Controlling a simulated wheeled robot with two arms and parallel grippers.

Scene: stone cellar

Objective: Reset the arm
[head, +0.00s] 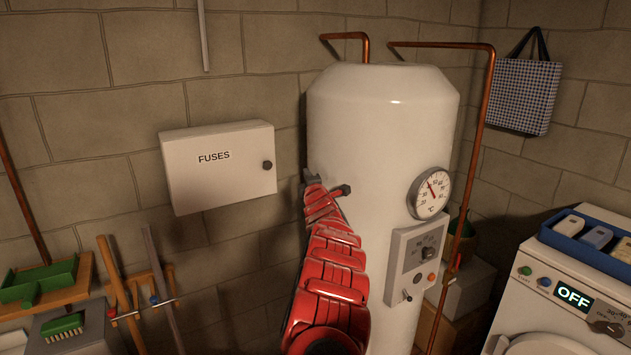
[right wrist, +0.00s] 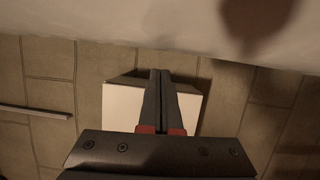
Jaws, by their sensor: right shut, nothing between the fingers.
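My right arm, red and segmented, rises from the bottom middle of the head view. Its gripper (head: 325,187) is in front of the white boiler (head: 385,110), near its left side. In the right wrist view the two dark fingers (right wrist: 161,80) are together with nothing between them. A pale box, which looks like the fuse box, lies behind the fingers in that view (right wrist: 122,105). I cannot tell whether the gripper touches the boiler. My left gripper is out of view.
The fuse box (head: 215,170) hangs on the block wall left of the boiler. The boiler carries a dial (head: 429,193) and a control panel (head: 416,255). Copper pipes (head: 480,130) run beside it. A washing machine (head: 560,265) bearing a blue tray (head: 570,238) stands right; tools (head: 130,290) stand left.

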